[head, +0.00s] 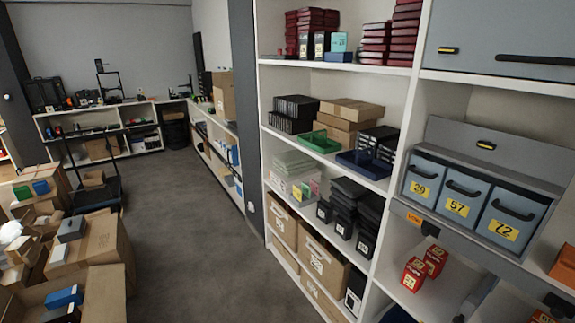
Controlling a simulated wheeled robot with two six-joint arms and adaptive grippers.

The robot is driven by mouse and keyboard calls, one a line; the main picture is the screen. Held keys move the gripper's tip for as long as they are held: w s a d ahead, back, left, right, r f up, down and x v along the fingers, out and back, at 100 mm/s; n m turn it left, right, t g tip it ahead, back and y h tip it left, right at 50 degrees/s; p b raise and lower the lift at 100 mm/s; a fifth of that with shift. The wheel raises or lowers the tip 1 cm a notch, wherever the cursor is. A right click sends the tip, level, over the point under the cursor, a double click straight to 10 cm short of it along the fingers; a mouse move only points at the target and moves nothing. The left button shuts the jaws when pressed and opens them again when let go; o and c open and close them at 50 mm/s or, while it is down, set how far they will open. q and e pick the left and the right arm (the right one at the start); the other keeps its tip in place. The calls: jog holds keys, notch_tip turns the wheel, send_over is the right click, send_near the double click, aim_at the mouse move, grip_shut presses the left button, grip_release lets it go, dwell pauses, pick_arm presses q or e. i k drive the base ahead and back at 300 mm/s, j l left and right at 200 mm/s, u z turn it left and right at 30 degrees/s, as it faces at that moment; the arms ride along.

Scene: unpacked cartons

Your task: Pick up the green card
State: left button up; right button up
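A small green card (305,190) appears to stand upright on a middle shelf of the white shelving unit, near the shelf's front edge. A pink card (315,187) is close on its right, and a yellowish one (296,193) is close on its left. The cards are small in the picture, so their print cannot be read. Neither of my grippers can be made out in the head view, and nothing shows touching the card.
Clear stacked cases (292,163) are behind the cards, and black boxes (345,200) stand to their right. A green tray (314,141) is on the shelf above. Open cartons (100,245) crowd the left. Grey floor (185,230) between them and the shelving is clear.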

aim_at(307, 189)
jog(key=i+j+u, duration=0.2)
jog(key=i+u, duration=0.3)
jog(key=i, duration=0.45)
jog(key=i+l+u, duration=0.2)
jog(key=i+u, duration=0.3)
jog(key=i, duration=0.45)
jog(key=i+z, duration=0.45)
jog(key=i+j+z, duration=0.3)
jog(key=z, duration=0.15)
jog(key=i+j+z, duration=0.7)
jog(key=z, duration=0.15)
jog(key=i+j+z, duration=0.15)
jog(key=j+z, duration=0.3)
jog(key=i+j+z, duration=0.15)
jog(key=j+z, duration=0.65)
jog(key=i, duration=0.05)
